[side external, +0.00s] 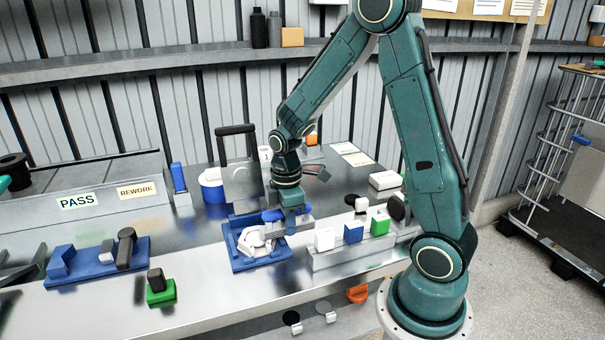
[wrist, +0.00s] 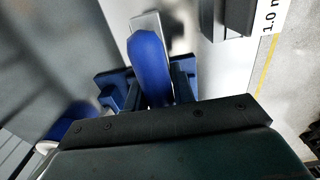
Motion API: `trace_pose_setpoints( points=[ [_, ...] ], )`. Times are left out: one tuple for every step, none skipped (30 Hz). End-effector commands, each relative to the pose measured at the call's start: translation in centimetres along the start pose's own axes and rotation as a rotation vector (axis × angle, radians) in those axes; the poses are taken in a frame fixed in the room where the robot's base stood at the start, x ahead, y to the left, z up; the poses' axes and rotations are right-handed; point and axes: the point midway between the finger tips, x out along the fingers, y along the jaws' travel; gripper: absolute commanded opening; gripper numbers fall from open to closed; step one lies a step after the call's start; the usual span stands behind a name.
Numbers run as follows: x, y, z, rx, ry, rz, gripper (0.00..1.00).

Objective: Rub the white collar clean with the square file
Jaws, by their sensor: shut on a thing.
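The white collar (side external: 253,240) sits in the blue fixture tray (side external: 246,266) on the steel bench, in the side view. My gripper (side external: 290,218) is just right of and above the collar, pointing down. It is shut on the blue handle of the square file (side external: 272,215). In the wrist view, the file's blue handle (wrist: 151,65) lies between my two dark fingers (wrist: 158,90), and a flat pale metal part (wrist: 145,22) shows beyond it. I cannot tell whether the file touches the collar, as my gripper hides part of it.
A grey block with white, blue and green pieces (side external: 352,233) stands close right of the tray. A grey plate with a dark handle (side external: 240,180) stands behind. A blue tray with parts (side external: 95,265) and a green block (side external: 160,292) lie left. Bench between is clear.

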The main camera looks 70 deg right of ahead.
Motion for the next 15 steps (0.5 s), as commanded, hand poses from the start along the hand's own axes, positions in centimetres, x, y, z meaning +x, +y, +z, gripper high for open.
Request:
trace_pose_setpoints(
  points=[
    [0.00,0.00,0.12,0.001,-0.001,0.000,0.00],
    [0.00,0.00,0.14,0.001,-0.001,0.000,0.00],
    [0.00,0.00,0.15,0.001,-0.001,0.000,0.00],
    [0.00,0.00,0.15,0.001,-0.001,0.000,0.00],
    [0.00,0.00,0.14,0.001,-0.001,0.000,0.00],
    [0.00,0.00,0.14,0.001,-0.001,0.000,0.00],
    [0.00,0.00,0.14,0.001,-0.001,0.000,0.00],
    [0.00,0.00,0.14,0.001,-0.001,0.000,0.00],
    [0.00,0.00,0.14,0.001,-0.001,0.000,0.00],
    [0.00,0.00,0.13,0.001,-0.001,0.000,0.00],
    [0.00,0.01,0.10,0.001,-0.001,0.000,0.00],
    [0.00,0.03,0.05,0.000,-0.001,0.000,0.00],
    [0.01,0.05,-0.01,0.000,-0.001,0.000,0.00],
    [0.01,0.08,-0.09,0.000,-0.001,0.000,0.00],
    [0.00,0.13,-0.23,-0.001,-0.001,0.000,0.00]
  ],
)
